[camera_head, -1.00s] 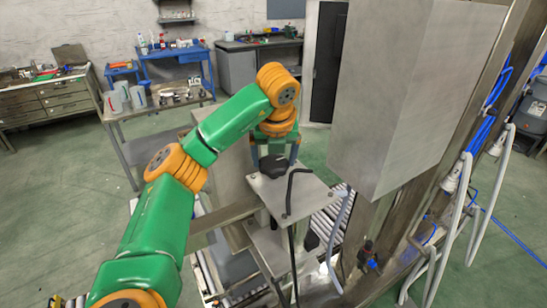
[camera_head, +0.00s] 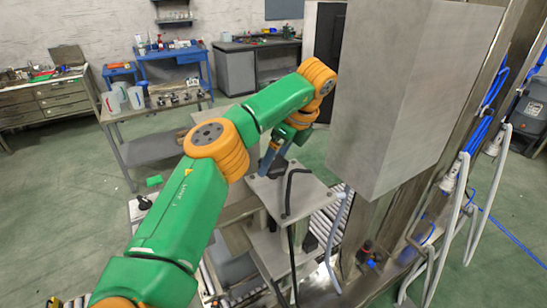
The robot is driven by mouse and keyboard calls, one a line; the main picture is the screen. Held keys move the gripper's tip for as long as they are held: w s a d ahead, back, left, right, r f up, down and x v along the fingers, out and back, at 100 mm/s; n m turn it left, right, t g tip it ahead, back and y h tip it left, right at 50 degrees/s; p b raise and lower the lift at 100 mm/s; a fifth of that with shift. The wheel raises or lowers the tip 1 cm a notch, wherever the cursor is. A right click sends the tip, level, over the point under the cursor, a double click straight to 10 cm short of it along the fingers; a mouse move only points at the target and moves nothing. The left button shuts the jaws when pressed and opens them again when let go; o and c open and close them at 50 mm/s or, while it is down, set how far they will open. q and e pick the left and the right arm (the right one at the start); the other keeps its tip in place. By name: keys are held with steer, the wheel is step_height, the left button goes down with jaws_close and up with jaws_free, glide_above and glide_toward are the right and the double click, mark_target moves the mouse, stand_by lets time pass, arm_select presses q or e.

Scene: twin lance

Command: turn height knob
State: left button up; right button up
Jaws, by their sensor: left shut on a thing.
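The height knob (camera_head: 273,165) is black and sits on top of a square grey metal plate (camera_head: 297,193). My left arm, green and orange, reaches in from the lower left. My left gripper (camera_head: 271,160) points down and is shut on the knob, with its blue-grey fingers tilted. The hand partly hides the knob. My right gripper is not in view.
A large grey metal box (camera_head: 400,105) stands close on the right of my left wrist. Black hoses (camera_head: 290,235) hang by the plate. A roller conveyor (camera_head: 325,220) lies below. A cart with pots (camera_head: 165,105) stands behind on the left.

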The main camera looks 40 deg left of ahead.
arm_select(q)
steer(key=shift+n+g, duration=0.4)
steer(key=shift+n, duration=0.7)
steer(key=shift+n, duration=0.3)
steer(key=o, duration=1.1)
steer(key=shift+w, duration=0.1)
steer(key=shift+d, duration=0.15)
steer(key=shift+r, duration=0.15)
